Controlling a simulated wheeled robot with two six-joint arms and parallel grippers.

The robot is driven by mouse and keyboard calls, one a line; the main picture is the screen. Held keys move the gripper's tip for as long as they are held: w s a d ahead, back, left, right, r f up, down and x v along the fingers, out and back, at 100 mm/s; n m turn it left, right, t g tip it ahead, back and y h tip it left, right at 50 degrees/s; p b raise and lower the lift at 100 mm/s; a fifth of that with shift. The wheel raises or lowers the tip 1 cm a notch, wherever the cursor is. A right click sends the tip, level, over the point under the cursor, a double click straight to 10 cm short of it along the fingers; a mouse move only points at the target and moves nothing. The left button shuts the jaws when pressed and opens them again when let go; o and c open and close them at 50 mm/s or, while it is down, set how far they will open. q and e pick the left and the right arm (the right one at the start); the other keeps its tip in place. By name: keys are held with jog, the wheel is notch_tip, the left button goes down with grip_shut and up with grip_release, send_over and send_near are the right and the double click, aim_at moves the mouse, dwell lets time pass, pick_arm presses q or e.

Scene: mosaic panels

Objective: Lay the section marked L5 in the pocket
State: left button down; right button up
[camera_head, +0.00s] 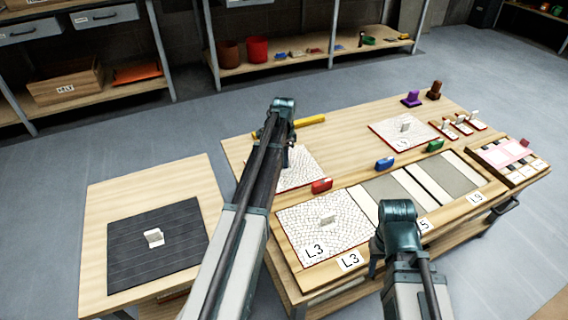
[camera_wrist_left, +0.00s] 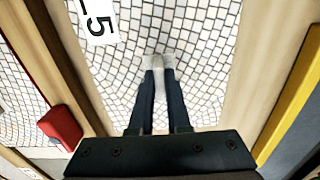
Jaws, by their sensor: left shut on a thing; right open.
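My left gripper (camera_wrist_left: 158,75) is shut on the pale grip of the mosaic section marked L5 (camera_wrist_left: 205,50). In the head view this white section (camera_head: 312,171) shows partly behind my left arm, behind the red block. I cannot tell whether it touches the table. The pocket labelled with a 5 (camera_head: 399,194) is a bare grey bed in the middle of the frame, between the filled L3 place and the L9 place. My right gripper (camera_head: 377,262) is low in front of the frame, largely hidden by its wrist, and holds nothing visible.
The L3 section (camera_head: 345,238) lies in the left pocket. Red (camera_head: 321,186), blue (camera_head: 384,164) and green (camera_head: 435,145) blocks stand along the frame's back edge. Another mosaic section (camera_head: 385,131) lies at the back. A yellow bar (camera_head: 310,121) lies behind my left gripper.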

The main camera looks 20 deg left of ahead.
pick_arm(q)
notch_tip(320, 180, up, 10)
jog(key=p, duration=0.9)
jog(key=shift+p, duration=0.4)
